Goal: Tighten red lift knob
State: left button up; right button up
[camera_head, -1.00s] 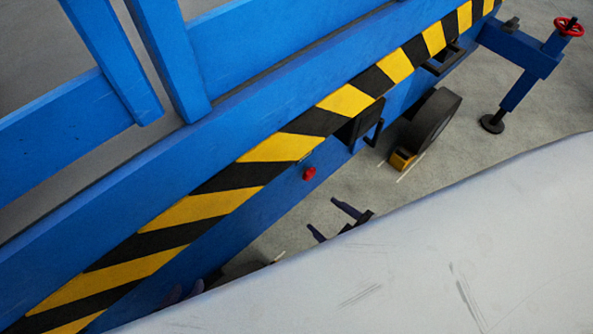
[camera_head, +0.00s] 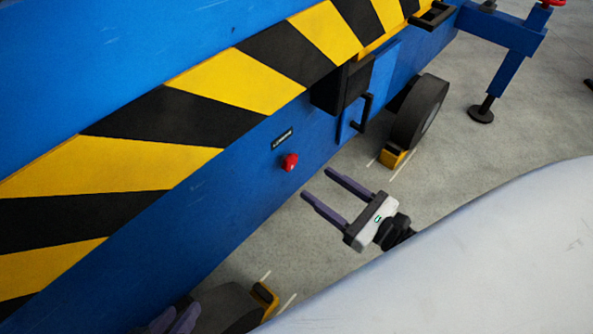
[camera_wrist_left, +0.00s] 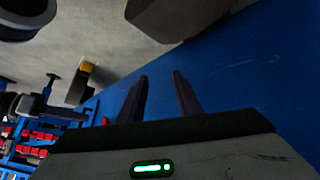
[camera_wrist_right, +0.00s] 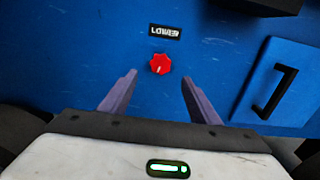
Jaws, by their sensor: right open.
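The red knob (camera_head: 290,162) sits on the side of the blue lift frame, below a small black label. In the right wrist view the knob (camera_wrist_right: 159,64) has a white mark, and the label (camera_wrist_right: 165,32) above it reads "LOWER". My right gripper (camera_head: 316,182) is open and empty, to the right of the knob in the head view, its fingers pointing towards the blue panel. In the right wrist view the knob lies between and beyond its fingertips (camera_wrist_right: 158,76), apart from them. My left gripper (camera_head: 170,318) shows partly at the bottom left; its fingers (camera_wrist_left: 161,76) are apart and empty.
A black box (camera_head: 343,88) and a blue door with a black handle (camera_head: 367,112) are right of the knob. A wheel (camera_head: 420,112) with a yellow chock (camera_head: 392,158) stands beyond. A pale curved surface (camera_head: 470,270) fills the lower right.

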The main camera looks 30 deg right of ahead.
aim_at(292, 165)
pick_arm(q)
jog(key=shift+w+d+r+b, duration=0.1)
jog(key=shift+d+r+b, duration=0.1)
jog(key=shift+b, duration=0.15)
pick_arm(e)
jog(key=x, duration=0.8)
jog(key=shift+w+a, duration=0.1)
jog(key=shift+w, duration=0.2)
jog(key=c, duration=1)
jog(key=shift+c, duration=0.2)
